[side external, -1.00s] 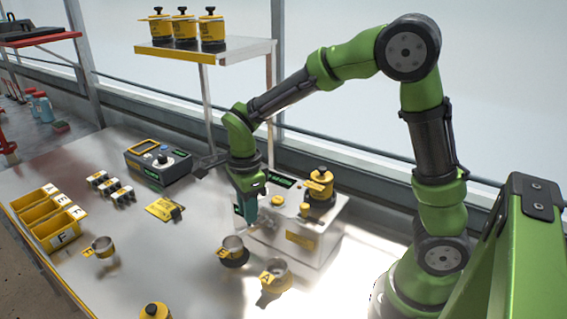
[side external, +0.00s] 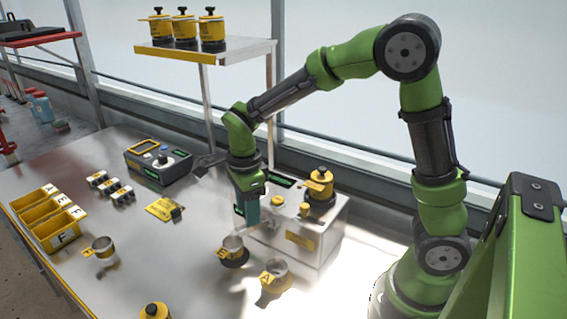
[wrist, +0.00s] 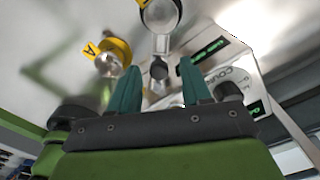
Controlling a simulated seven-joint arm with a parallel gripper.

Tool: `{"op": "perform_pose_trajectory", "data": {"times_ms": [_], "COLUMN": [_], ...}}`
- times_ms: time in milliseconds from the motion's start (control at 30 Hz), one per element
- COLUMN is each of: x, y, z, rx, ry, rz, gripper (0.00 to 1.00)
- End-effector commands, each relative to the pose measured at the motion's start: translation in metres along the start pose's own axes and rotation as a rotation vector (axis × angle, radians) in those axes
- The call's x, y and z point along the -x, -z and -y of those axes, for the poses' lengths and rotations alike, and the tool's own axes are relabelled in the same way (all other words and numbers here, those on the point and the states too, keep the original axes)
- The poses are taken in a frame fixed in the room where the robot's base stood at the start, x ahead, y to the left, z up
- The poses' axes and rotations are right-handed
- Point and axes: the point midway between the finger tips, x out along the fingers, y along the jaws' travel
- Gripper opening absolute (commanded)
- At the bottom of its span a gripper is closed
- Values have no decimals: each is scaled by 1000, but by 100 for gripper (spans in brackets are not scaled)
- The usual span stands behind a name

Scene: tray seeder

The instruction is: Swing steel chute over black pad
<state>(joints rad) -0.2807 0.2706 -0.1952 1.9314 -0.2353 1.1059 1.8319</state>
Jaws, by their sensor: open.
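My gripper (side external: 250,222) is low over the table at the front left of the white machine (side external: 317,238). In the wrist view my gripper (wrist: 159,70) is open, with its two teal fingers apart. A dark knob (wrist: 159,69) shows between the fingertips; contact cannot be told. A grey metal piece that looks like the steel chute (wrist: 162,45) runs from the knob towards a steel cup (wrist: 161,13). In the side view my gripper largely hides the chute. The black pad (side external: 236,263) lies under a tagged steel cup (side external: 232,245).
A cup tagged A (side external: 274,275) stands right of the pad, near the machine. Another tagged cup (side external: 103,246) stands at left, by the yellow bins (side external: 50,222). A yellow canister (side external: 320,187) sits on the machine. A shelf (side external: 215,50) stands behind my arm.

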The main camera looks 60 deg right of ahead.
Motion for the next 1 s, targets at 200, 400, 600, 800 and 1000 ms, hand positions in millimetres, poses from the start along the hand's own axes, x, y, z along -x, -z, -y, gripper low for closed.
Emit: {"op": "perform_pose_trajectory", "data": {"times_ms": [200, 400, 600, 800, 1000], "x": [17, 62, 111, 149, 167], "y": [-1, -1, -1, 0, 0], "z": [1, 0, 1, 0, 0], "rx": [2, 1, 1, 0, 0], "ry": [3, 6, 6, 3, 1], "rz": [2, 4, 4, 2, 1], "gripper": [48, 48, 48, 48, 48]}}
